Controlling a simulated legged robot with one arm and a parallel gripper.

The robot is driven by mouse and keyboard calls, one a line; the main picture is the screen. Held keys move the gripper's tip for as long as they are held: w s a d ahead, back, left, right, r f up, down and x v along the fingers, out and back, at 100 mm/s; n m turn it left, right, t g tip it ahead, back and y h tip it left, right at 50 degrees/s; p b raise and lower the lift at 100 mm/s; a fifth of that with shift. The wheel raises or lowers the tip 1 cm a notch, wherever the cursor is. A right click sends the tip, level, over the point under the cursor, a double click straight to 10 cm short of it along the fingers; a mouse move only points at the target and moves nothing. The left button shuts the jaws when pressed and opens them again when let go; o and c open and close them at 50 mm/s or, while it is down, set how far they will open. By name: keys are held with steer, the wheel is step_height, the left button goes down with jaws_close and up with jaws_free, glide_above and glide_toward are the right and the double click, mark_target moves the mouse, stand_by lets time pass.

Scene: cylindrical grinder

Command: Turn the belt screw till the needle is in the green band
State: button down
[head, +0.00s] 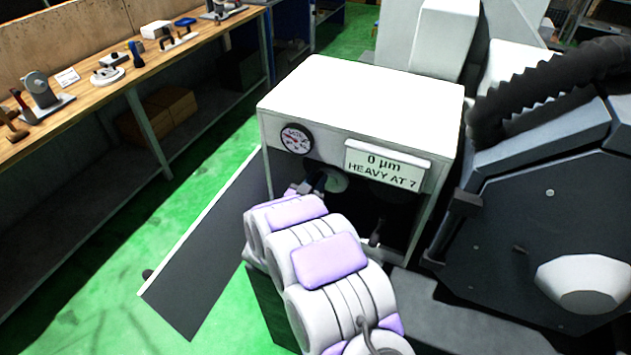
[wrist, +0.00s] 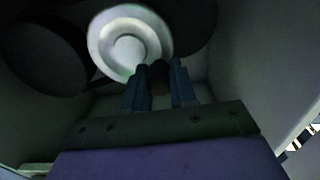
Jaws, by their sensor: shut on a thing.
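In the wrist view my gripper (wrist: 160,70) is shut on a small dark piece (wrist: 159,78), which looks like the belt screw. The fingers hide part of it. A pale round pulley (wrist: 112,28) with a raised hub is just behind and left of the fingertips. A round dial gauge (head: 296,139) is on the cabinet front. Its needle and any green band are too small to read.
A sign (head: 385,165) reading "0 µm HEAVY AT 7" is on the cabinet front. A dark wheel (wrist: 45,48) and cabinet walls crowd the gripper. A grey panel (head: 205,255) stands open at left. A workbench (head: 120,85) holds tools. Green floor between is clear.

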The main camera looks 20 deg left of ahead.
steer(key=shift+f+m, duration=0.2)
steer(key=shift+m, duration=0.1)
stand_by(0.4)
steer(key=c, duration=0.9)
jaws_free()
steer(key=shift+r, duration=0.1)
steer(key=s+a+p, duration=0.1)
steer(key=s, duration=1.6)
steer(key=shift+s+a+p, duration=0.15)
steer(key=shift+a+p, duration=0.1)
steer(key=shift+p, duration=0.05)
